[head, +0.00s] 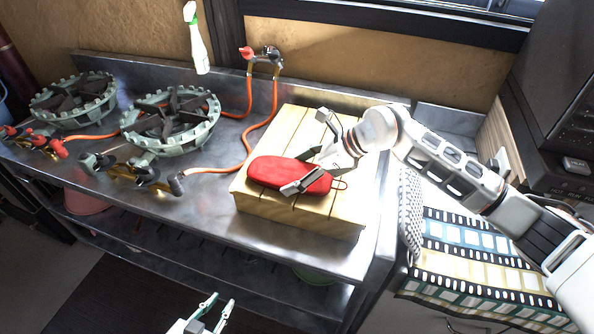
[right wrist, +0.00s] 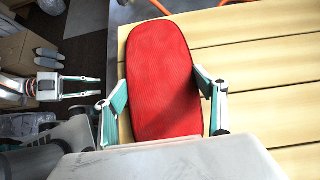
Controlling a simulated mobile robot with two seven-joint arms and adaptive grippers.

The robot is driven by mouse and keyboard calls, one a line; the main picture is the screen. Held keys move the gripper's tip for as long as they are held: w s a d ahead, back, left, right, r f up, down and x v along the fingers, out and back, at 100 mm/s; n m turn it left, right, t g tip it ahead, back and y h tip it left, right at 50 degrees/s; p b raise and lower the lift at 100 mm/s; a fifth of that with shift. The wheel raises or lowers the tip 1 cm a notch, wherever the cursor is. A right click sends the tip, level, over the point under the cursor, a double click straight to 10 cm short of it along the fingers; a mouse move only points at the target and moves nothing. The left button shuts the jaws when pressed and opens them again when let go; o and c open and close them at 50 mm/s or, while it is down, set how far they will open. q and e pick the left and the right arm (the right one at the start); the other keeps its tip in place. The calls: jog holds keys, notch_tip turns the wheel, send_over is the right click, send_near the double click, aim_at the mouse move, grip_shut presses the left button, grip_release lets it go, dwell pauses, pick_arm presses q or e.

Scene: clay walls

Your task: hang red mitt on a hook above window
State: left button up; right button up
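A red mitt (head: 275,171) lies flat on a slatted wooden block on the steel counter. A small loop (head: 341,184) shows at its right end. My right gripper (head: 307,152) is open above the mitt's right part. In the right wrist view the red mitt (right wrist: 165,75) lies between the spread fingers of my right gripper (right wrist: 162,80); I cannot tell whether they touch it. My left gripper (head: 221,299) is open and empty in front of the counter, low in the head view. Only the lower window frame (head: 400,25) shows at the top; no hook is in view.
The wooden block (head: 300,212) sits on the steel counter (head: 205,215). Two green burners (head: 171,121) with orange hoses stand left. A spray bottle (head: 196,42) is at the wall. A patterned cloth (head: 480,258) and a dark appliance (head: 555,90) are right.

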aim_at(319, 180)
jog(key=o, duration=0.4)
jog(key=shift+o, duration=0.2)
jog(key=v, duration=0.7)
jog(key=shift+s+d+r, duration=0.2)
jog(key=shift+s+d, duration=0.1)
jog(key=shift+s, duration=0.1)
